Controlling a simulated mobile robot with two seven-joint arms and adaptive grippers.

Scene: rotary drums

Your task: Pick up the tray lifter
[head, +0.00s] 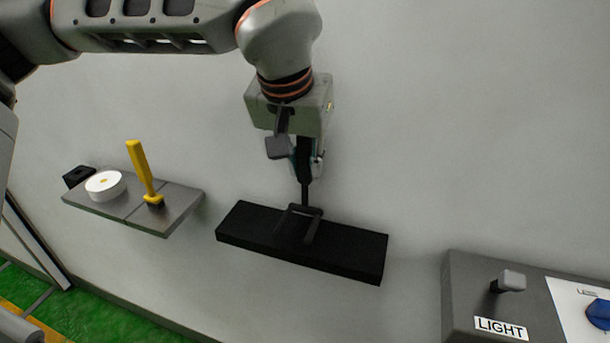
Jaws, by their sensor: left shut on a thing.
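My left gripper (302,160) hangs down in front of the wall, above the black shelf (345,256). It is shut on the upper part of a dark upright tool, which I take to be the tray lifter (306,194). The lower end of the tool is a black frame at the shelf's top. Black on black, I cannot tell whether it touches the shelf or is just above it. The tool's top is partly hidden by the fingers. My right gripper is not in view.
A grey shelf (174,212) at left holds a white round roll (105,185) and a yellow-handled tool (143,170). A small black box (78,176) is behind it. A grey control box (462,280) with a LIGHT switch stands at lower right. The wall above the shelves is bare.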

